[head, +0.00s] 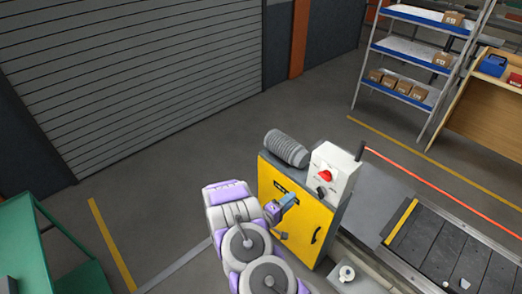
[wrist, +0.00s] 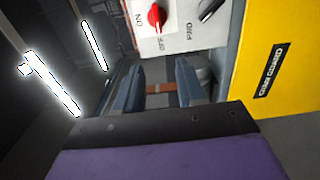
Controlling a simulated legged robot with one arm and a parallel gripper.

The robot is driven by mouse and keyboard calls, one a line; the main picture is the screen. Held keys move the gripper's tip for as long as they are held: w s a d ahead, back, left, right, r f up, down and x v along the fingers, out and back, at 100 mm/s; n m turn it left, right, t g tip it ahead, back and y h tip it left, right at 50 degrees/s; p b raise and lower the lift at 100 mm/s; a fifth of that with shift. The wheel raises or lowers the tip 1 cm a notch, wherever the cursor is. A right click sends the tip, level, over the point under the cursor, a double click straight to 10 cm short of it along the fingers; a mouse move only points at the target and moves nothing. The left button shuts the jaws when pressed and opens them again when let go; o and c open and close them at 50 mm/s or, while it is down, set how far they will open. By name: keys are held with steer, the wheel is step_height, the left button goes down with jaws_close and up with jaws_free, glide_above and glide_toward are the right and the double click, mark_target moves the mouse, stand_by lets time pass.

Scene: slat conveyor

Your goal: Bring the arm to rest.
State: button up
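My arm reaches up from the bottom of the head view, and my gripper (head: 287,200) is in front of the yellow cabinet (head: 300,212), below the white control box (head: 333,172). In the wrist view my gripper (wrist: 160,85) has its two blue-grey fingers apart, with nothing held between them. The control box (wrist: 178,42) is just beyond the fingertips there, with a red rotary knob (wrist: 157,17) marked ON and OFF and a black switch (wrist: 210,9) marked FWD. I cannot tell whether any finger touches the cabinet.
A grey ribbed cylinder (head: 287,148) sits on the cabinet top. The slat conveyor (head: 455,255) runs off to the lower right. A green bench (head: 55,245) is at the lower left, and shelves with boxes (head: 415,60) stand at the back right. The floor left of the cabinet is clear.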

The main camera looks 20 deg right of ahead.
steer(key=w+a+r+m+t+y+b, duration=0.2)
steer(key=w+a+m+y+b, duration=0.1)
steer(key=w+a+y, duration=0.95)
steer(key=s+a+r+g+y+b, duration=0.1)
steer(key=s+a+r+y, duration=0.25)
steer(key=a+r, duration=0.35)
steer(key=s+a+r+g+y+b, duration=0.1)
steer(key=s+a+r+y, duration=0.2)
steer(key=s+a+r, duration=0.4)
steer(key=s+a+r+n+g+b, duration=0.1)
steer(key=s+r+g, duration=0.1)
steer(key=s, duration=0.5)
steer(key=s+a+r+g+b, duration=0.1)
steer(key=s+r+g, duration=0.1)
steer(key=s, duration=0.5)
steer(key=s+d+m+g+b, duration=0.1)
steer(key=s+d, duration=0.2)
steer(key=s, duration=0.5)
steer(key=s+d+r+m+g+h, duration=0.1)
steer(key=s+d+g, duration=0.1)
steer(key=s, duration=0.6)
steer(key=s+d+g+h+b, duration=0.1)
steer(key=s+d, duration=0.4)
steer(key=s, duration=0.4)
steer(key=shift+r+m+g+b, duration=0.3)
steer(key=shift+r+m+g, duration=0.05)
steer(key=shift+m+g, duration=0.05)
steer(key=shift+s, duration=0.1)
